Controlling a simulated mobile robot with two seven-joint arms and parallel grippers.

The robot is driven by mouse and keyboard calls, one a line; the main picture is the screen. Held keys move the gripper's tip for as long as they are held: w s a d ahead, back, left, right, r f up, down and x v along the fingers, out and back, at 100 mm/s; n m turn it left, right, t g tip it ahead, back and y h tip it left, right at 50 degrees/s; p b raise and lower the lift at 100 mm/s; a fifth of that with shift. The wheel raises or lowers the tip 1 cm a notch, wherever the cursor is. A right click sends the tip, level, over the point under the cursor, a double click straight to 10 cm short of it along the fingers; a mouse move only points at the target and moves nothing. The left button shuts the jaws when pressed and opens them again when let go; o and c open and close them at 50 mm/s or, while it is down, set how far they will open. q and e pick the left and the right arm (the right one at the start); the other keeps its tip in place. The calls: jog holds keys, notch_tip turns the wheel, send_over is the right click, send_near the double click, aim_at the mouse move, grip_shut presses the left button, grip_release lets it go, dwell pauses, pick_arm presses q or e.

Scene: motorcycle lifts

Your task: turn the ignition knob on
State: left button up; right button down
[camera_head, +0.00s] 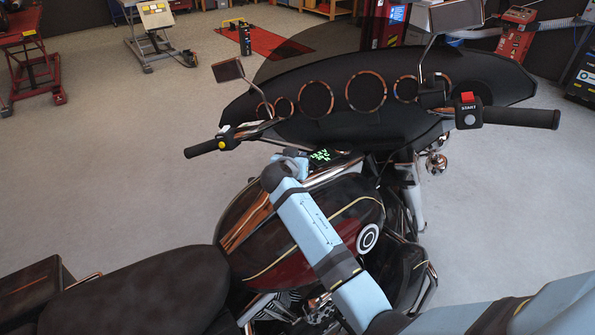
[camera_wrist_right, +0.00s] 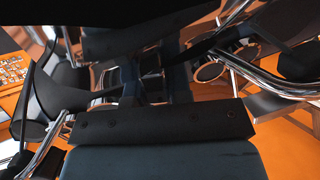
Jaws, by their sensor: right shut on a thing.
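The motorcycle's tank (camera_head: 262,222) is dark with red and a cream stripe. My right arm crosses over it from the lower right. My right gripper (camera_head: 300,158) is at the top of the tank console, just left of the lit display (camera_head: 335,158). In the right wrist view the two fingers (camera_wrist_right: 154,88) are shut around a small dark part, which I take as the ignition knob (camera_wrist_right: 152,86). The gripper covers the knob in the head view, and its turned position cannot be read. My left gripper is not in view.
The handlebar has a left grip (camera_head: 202,149) and a right grip (camera_head: 535,118) with a red switch (camera_head: 467,97) and a START button. The black fairing (camera_head: 300,125) with round gauges stands ahead. The seat (camera_head: 150,290) is behind. Open grey floor lies at the left.

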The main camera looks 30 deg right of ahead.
jog(key=shift+f+m+g+h+b, duration=0.2)
jog(key=shift+m+g+h+b, duration=0.2)
jog(key=shift+m+g+b, duration=0.15)
jog(key=shift+r+m+h+b, duration=0.15)
jog(key=shift+m+h+b, duration=0.15)
jog(key=shift+b, duration=0.15)
jog(key=shift+r+g, duration=0.1)
jog(key=shift+g, duration=0.15)
jog(key=c, duration=1)
grip_release()
jog(key=shift+c, duration=0.2)
notch_tip(320, 180, up, 20)
